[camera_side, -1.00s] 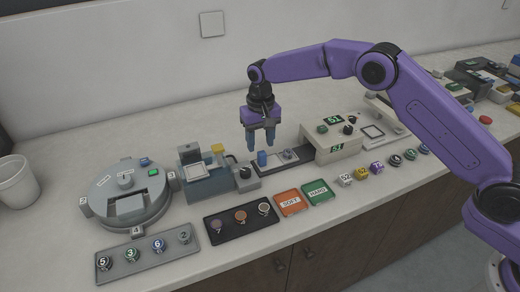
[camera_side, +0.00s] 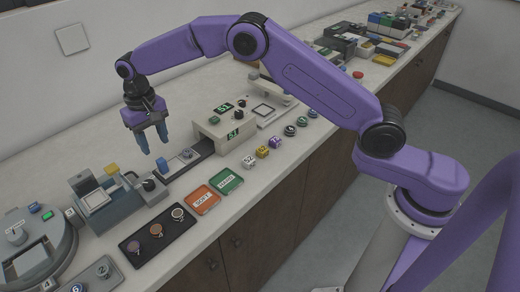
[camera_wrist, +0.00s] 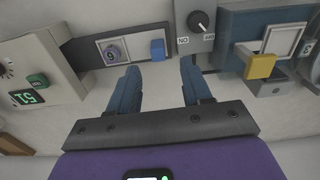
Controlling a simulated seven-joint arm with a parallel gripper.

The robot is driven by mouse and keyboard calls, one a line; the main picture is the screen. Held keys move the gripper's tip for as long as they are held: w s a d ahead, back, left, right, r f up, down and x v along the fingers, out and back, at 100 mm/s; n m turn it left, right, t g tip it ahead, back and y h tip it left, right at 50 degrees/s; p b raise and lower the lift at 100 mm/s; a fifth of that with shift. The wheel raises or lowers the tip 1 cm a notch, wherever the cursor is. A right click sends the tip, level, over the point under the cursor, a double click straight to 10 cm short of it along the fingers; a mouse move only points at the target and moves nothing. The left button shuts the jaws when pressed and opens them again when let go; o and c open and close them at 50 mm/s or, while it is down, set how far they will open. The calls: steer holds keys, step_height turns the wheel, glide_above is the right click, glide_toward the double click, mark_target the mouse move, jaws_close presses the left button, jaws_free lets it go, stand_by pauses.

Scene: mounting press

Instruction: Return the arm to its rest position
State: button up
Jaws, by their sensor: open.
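My gripper (camera_side: 153,142) hangs above the bench at the rail in the side view, fingers pointing down. In the wrist view its two blue fingers (camera_wrist: 160,82) are spread apart with nothing between them. A small blue block (camera_side: 162,164) stands below the fingers on the dark rail; it also shows in the wrist view (camera_wrist: 157,49), beyond the fingertips. Next to it on the rail is a small plate with a round piece (camera_wrist: 112,53). My purple arm is stretched out over the bench.
A cream box with green displays (camera_side: 224,131) stands right of the rail. A grey-blue press unit (camera_side: 98,203) and a round grey machine (camera_side: 32,245) are at left. The orange tray (camera_side: 202,200), green tray (camera_side: 226,181) and black tray (camera_side: 130,246) lie in front.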

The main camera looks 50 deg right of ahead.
steer(key=s+d+r+n, duration=0.3)
steer(key=s+r, duration=0.2)
steer(key=s, duration=0.5)
steer(key=s+d+r+n, duration=0.2)
steer(key=s+r+n, duration=0.15)
steer(key=s, duration=0.65)
steer(key=s+d+n, duration=0.2)
steer(key=s+d, duration=0.6)
steer(key=s, duration=0.3)
steer(key=s+d+n, duration=0.3)
steer(key=s+d, duration=0.5)
steer(key=s, duration=0.2)
steer(key=shift+s+d+f+n, duration=0.3)
steer(key=shift+s+f+n, duration=0.05)
steer(key=shift+s+f, duration=0.1)
